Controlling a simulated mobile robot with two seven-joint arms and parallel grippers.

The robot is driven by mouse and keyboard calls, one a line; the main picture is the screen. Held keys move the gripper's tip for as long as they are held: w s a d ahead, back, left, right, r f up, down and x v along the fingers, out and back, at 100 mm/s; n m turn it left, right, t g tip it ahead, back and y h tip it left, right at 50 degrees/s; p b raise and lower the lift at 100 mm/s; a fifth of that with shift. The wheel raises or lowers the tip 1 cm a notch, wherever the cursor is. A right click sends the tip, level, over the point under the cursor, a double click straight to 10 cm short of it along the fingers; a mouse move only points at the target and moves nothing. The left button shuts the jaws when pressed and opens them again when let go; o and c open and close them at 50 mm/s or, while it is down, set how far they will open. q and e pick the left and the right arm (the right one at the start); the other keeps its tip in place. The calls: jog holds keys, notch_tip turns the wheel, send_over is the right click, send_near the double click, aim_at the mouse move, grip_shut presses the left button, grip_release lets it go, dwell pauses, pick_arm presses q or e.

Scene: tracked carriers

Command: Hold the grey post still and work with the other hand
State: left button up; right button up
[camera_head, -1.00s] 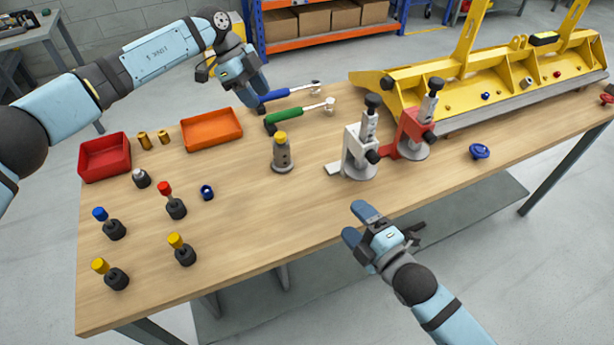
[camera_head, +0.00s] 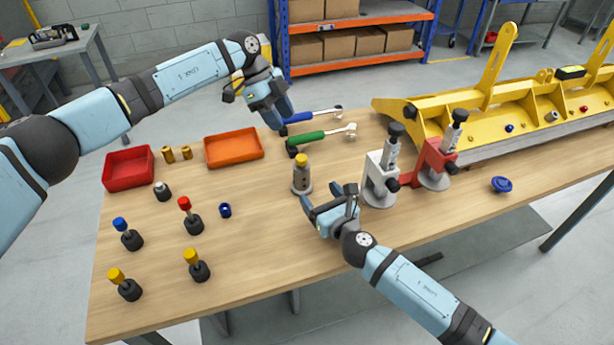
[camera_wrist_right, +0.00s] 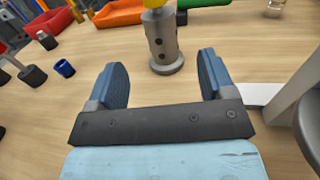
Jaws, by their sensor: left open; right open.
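The grey post (camera_head: 302,177) stands upright on the table with a yellow cap (camera_head: 301,160) on top. It also shows in the right wrist view (camera_wrist_right: 163,42), just beyond the fingers and roughly between their lines. My right gripper (camera_head: 327,202) is open and empty, close in front of the post; the right wrist view shows its two blue fingers (camera_wrist_right: 160,85) spread apart, with a gap to the post. My left gripper (camera_head: 282,122) is up near the back of the table by the blue-handled tool (camera_head: 312,116). Its fingers point down, and I see nothing held in it.
A white clamp stand (camera_head: 380,178) and a red one (camera_head: 434,166) stand right of the post. A green-handled tool (camera_head: 312,138), orange tray (camera_head: 234,148) and red tray (camera_head: 129,169) lie behind. Several capped black pegs (camera_head: 194,222) stand at left. The front middle is clear.

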jog(key=x, duration=1.1)
jog(key=shift+w+a, duration=0.1)
jog(key=shift+w, duration=0.1)
jog(key=c, duration=1.3)
pick_arm(q)
jog(key=shift+o, duration=1)
pick_arm(e)
jog(key=shift+c, duration=0.5)
pick_arm(q)
jog(key=n+t+y, duration=0.3)
jog(key=y, duration=0.2)
send_over(301, 158)
jog(key=shift+f, duration=5.15)
